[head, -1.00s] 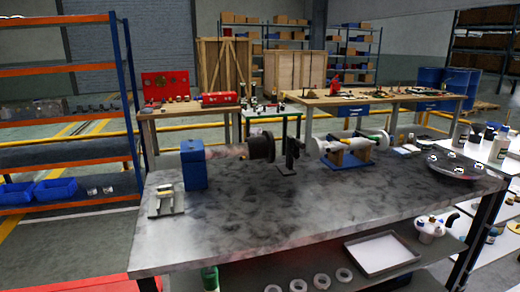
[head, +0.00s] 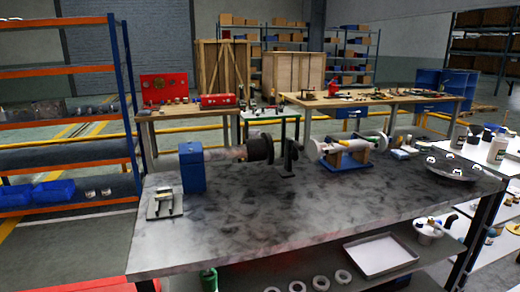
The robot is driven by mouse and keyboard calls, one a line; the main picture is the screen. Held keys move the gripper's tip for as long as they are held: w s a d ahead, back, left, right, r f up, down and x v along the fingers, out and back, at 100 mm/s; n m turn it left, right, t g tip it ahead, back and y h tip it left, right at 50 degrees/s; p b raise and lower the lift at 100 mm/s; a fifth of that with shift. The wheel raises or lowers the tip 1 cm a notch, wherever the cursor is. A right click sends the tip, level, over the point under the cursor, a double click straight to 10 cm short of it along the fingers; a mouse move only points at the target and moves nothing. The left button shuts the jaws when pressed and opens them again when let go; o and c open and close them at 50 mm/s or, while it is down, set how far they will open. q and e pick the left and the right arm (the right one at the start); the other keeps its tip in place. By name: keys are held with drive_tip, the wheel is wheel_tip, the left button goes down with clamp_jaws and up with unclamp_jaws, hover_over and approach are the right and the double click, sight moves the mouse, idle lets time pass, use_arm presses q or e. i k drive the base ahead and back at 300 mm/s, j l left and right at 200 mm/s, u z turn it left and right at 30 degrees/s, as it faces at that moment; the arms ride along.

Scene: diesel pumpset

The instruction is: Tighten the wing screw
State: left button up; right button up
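I cannot pick out the wing screw in the head view; it is too small or hidden. On the grey mottled bench (head: 290,215) a blue block (head: 192,168) carries a horizontal shaft (head: 225,153) ending in a dark round coupling (head: 259,149). A black upright stand (head: 288,157) is just right of the coupling. Further right, a white cylindrical part (head: 328,147) lies on a blue-and-wood cradle (head: 345,161). A small metal fixture (head: 164,204) sits at the bench's left end. Neither of my grippers shows.
A round grey plate (head: 452,168) with small parts lies at the bench's right end. The bench's front half is clear. A lower shelf holds a white tray (head: 381,255) and several white rings. A blue-and-orange rack (head: 125,110) stands left; a white side table is right.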

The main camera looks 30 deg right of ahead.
sight(255, 132)
drive_tip(key=i+l+z, duration=0.1)
drive_tip(key=z, duration=2)
drive_tip(key=i+j, duration=0.45)
drive_tip(key=i, duration=0.15)
drive_tip(key=l+z, duration=0.05)
